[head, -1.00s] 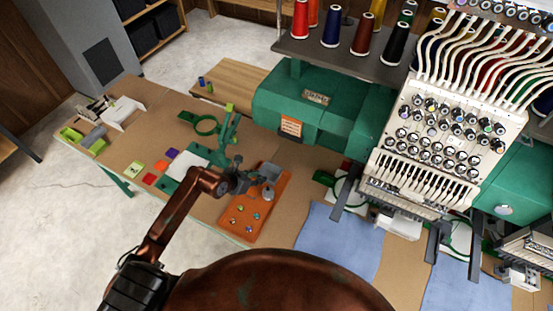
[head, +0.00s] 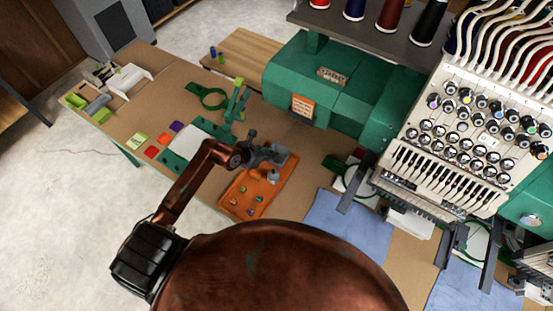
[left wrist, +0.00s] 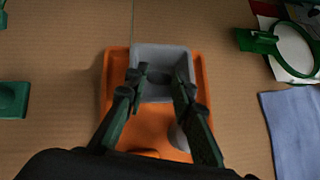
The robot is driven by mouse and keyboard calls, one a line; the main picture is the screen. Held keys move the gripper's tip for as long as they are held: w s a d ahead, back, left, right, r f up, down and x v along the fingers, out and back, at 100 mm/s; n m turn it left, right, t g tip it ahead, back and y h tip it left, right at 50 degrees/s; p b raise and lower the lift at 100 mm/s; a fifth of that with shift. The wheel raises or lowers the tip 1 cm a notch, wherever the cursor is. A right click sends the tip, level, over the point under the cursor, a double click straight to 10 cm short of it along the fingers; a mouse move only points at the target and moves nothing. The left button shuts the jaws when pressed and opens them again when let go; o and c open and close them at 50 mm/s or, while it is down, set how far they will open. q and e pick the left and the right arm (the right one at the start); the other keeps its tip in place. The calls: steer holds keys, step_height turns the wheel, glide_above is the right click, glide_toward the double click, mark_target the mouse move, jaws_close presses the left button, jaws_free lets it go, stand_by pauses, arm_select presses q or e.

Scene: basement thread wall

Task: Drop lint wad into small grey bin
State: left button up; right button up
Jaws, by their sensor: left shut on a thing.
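The small grey bin (left wrist: 163,55) stands at the far end of an orange tray (left wrist: 150,130). In the head view the bin (head: 283,152) is partly hidden by my left gripper (head: 266,155). In the left wrist view my left gripper (left wrist: 158,78) is over the near part of the bin's opening. Its fingers are closed on a small dark grey lump, the lint wad (left wrist: 158,77), which appears above the bin. How high it is above the rim I cannot tell. My right gripper is not in view.
A small grey piece (head: 272,177) and several coloured bits (head: 248,198) are on the tray. A green clamp stand (head: 236,103) stands to the left. The green embroidery machine (head: 330,85) is behind, and blue cloth (head: 345,222) lies to the right.

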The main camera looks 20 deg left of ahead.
arm_select(q)
steer(key=shift+f, duration=0.25)
steer(key=shift+w, duration=0.1)
steer(key=o, duration=0.5)
steer(key=shift+o, duration=1.1)
steer(key=v, duration=1.2)
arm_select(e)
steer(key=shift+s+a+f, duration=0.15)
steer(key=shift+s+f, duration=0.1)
